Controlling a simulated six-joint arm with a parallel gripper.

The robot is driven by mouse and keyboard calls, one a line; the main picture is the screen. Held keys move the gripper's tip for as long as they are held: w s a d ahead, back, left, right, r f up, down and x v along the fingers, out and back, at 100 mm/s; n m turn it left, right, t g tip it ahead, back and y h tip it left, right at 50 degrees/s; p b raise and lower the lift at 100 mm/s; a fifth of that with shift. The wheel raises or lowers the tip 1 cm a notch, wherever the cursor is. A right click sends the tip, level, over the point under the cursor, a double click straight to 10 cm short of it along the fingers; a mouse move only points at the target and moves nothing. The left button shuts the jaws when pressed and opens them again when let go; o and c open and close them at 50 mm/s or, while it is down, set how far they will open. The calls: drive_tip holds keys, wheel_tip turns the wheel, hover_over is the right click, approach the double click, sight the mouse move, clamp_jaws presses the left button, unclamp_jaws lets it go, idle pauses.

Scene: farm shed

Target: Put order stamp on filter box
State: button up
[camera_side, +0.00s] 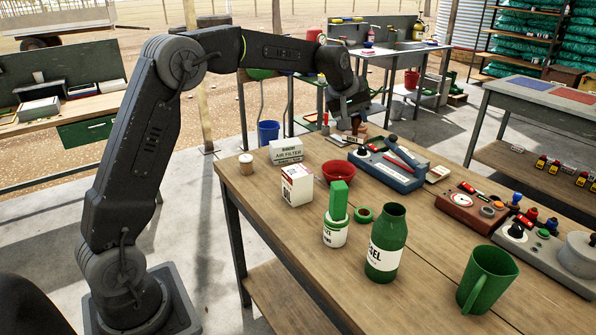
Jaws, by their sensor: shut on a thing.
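The filter box (286,151) is a white carton marked AIR FILTER, standing near the far left edge of the wooden table. My gripper (351,124) is low over the far edge of the table, to the right of the filter box and apart from it. It is shut on a small brownish thing (360,130), which I take for the order stamp. The dark jaws hide much of it, and I cannot tell whether it touches the table.
A white-and-red carton (297,186), a red bowl (339,170) and a wooden-topped jar (246,164) stand near the filter box. A blue-grey device (388,172) lies right of the bowl. Green bottles and a green jug (487,280) stand nearer.

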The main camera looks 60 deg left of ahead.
drive_tip(key=s+a+n+y, duration=0.2)
drive_tip(key=s+a+n, duration=0.2)
drive_tip(key=s+a, duration=1.45)
hover_over(296, 171)
wheel_tip(296, 171, down, 7)
drive_tip(key=shift+d+f+g, duration=0.15)
drive_tip(key=shift+f+g, duration=0.25)
drive_tip(key=shift+f, duration=1.45)
drive_tip(key=shift+f, duration=0.1)
drive_tip(key=o, duration=0.9)
